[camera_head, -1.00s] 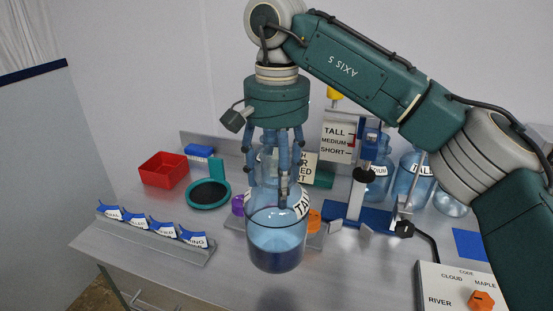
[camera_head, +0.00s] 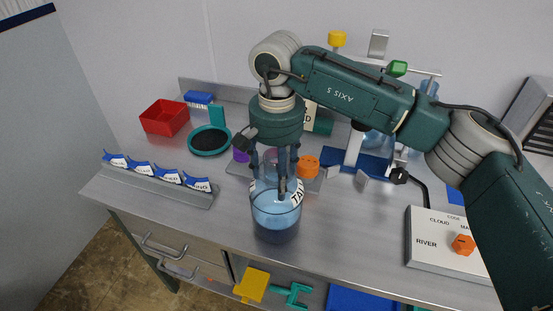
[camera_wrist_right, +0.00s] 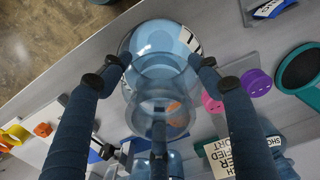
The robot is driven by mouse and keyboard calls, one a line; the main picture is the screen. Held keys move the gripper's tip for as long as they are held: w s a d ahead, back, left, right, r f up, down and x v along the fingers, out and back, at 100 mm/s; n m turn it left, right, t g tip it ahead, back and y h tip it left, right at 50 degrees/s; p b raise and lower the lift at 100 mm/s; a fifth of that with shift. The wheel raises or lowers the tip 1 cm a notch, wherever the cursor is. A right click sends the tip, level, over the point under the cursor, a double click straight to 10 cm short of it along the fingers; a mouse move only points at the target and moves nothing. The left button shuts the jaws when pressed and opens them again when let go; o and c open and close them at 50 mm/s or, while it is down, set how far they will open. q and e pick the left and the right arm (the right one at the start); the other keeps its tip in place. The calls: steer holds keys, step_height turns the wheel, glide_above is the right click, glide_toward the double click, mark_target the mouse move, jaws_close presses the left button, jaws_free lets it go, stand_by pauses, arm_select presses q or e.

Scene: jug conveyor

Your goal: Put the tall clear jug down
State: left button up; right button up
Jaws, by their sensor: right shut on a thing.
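The tall clear jug (camera_head: 276,216) is bluish and see-through, with a white label starting "TA" and a darker lower part. It is upright over the front middle of the grey table (camera_head: 335,235). My right gripper (camera_head: 283,188) points down with its fingers shut on the jug's upper part. In the right wrist view the jug (camera_wrist_right: 160,40) sits between the fingers of the gripper (camera_wrist_right: 161,68). I cannot tell whether its base touches the table. My left gripper is not in view.
A grey rack with several blue tags (camera_head: 160,185) is on the left. A red bin (camera_head: 164,117) and a round teal-rimmed pad (camera_head: 209,140) stand behind it. A code panel (camera_head: 440,240) with an orange knob is on the right. Bare tabletop lies either side of the jug.

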steer(key=shift+r, duration=0.1)
steer(key=o, duration=2)
steer(key=shift+f, duration=0.2)
steer(key=shift+r, duration=0.2)
steer(key=shift+r+b, duration=0.25)
steer(key=shift+b, duration=0.05)
step_height(320, 180, up, 11)
steer(key=b, duration=0.3)
steer(key=shift+r, duration=0.2)
